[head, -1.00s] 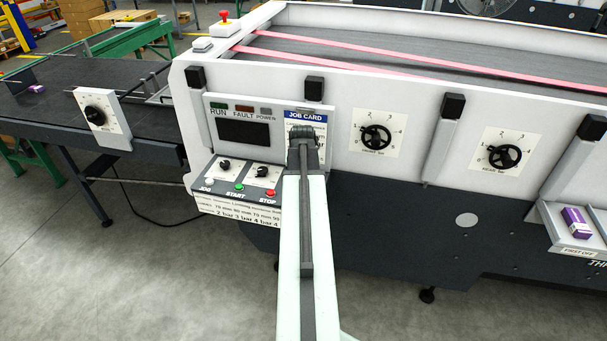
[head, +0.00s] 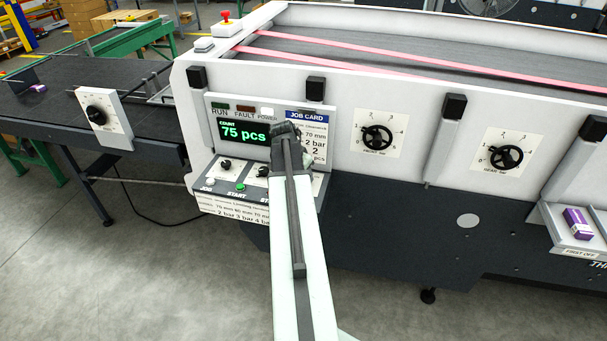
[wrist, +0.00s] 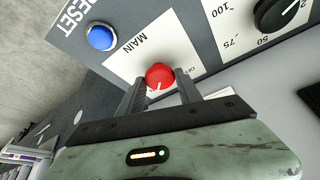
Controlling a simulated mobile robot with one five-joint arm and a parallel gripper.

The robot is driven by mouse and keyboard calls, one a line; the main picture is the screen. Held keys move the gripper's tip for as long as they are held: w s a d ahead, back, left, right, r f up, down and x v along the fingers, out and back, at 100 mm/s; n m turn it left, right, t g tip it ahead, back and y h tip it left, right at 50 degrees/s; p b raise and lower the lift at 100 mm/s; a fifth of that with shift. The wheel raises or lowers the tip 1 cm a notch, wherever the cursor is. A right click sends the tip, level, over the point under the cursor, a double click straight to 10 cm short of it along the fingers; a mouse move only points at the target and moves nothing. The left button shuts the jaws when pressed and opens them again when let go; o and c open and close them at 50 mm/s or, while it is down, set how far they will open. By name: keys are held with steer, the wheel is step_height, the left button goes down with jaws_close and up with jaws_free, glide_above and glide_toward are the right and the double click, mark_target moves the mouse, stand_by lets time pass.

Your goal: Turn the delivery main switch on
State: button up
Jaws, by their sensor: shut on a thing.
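The main switch is a red round knob (wrist: 158,75) on a white plate lettered MAIN in the wrist view. A small white mark shows on its lower edge. My gripper (wrist: 160,88) has a finger on each side of the knob and is shut on it. In the head view my gripper (head: 285,132) is at the control panel, in front of the job card's left part, and hides the switch. The panel's display (head: 243,132) is lit and reads COUNT 75 pcs. The POWER lamp (head: 267,111) above it is white.
A blue RESET button (wrist: 100,37) and a black dial (wrist: 280,10) flank the switch. Below the display are small black knobs and a green START button (head: 241,188). Two black handwheels (head: 377,137) are to the right. The floor in front is clear.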

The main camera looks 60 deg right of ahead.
steer(key=shift+a, duration=0.1)
stand_by(0.3)
steer(key=o, duration=1.3)
steer(key=shift+o, duration=0.2)
steer(key=p+v, duration=0.7)
steer(key=shift+r, duration=0.4)
